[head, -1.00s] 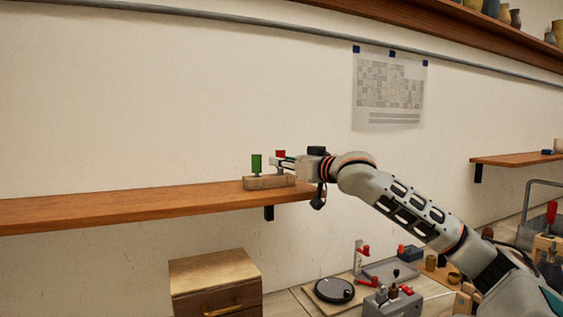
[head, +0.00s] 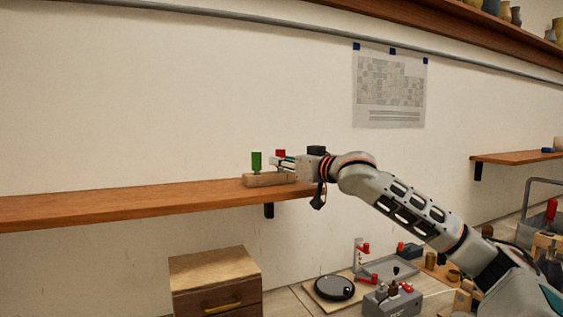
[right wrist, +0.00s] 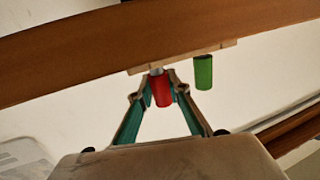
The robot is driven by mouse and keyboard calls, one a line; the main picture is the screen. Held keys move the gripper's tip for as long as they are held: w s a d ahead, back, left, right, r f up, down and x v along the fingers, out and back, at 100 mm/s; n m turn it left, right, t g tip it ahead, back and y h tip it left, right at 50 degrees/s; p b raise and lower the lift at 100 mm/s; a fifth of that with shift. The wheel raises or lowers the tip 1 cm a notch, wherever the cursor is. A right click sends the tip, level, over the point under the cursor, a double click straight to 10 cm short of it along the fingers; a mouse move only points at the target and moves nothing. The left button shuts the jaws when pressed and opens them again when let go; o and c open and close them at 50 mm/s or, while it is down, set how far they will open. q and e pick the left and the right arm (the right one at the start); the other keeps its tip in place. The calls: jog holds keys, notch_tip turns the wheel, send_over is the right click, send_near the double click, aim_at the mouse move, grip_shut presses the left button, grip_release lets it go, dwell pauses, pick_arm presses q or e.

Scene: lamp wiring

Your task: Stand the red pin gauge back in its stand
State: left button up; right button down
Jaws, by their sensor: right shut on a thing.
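The red pin gauge (head: 280,153) is at the wooden stand (head: 262,181) on the wall shelf, right of the green pin gauge (head: 256,162), which stands upright in the stand. My right gripper (head: 280,162) reaches in from the right and is shut on the red gauge. In the right wrist view the red gauge (right wrist: 160,90) is between the fingertips (right wrist: 159,98), with its metal pin against the stand (right wrist: 180,57). I cannot tell how deep the pin sits. The green gauge (right wrist: 203,72) is beside it. My left gripper is not in view.
The shelf (head: 130,205) is clear to the left of the stand. Below are a wooden drawer cabinet (head: 215,280) and a bench with a round black disc (head: 334,288), a grey tray (head: 390,268) and several small parts. A paper chart (head: 390,90) hangs on the wall.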

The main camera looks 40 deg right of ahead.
jog(key=shift+f, duration=0.2)
jog(key=c, duration=1.8)
grip_release()
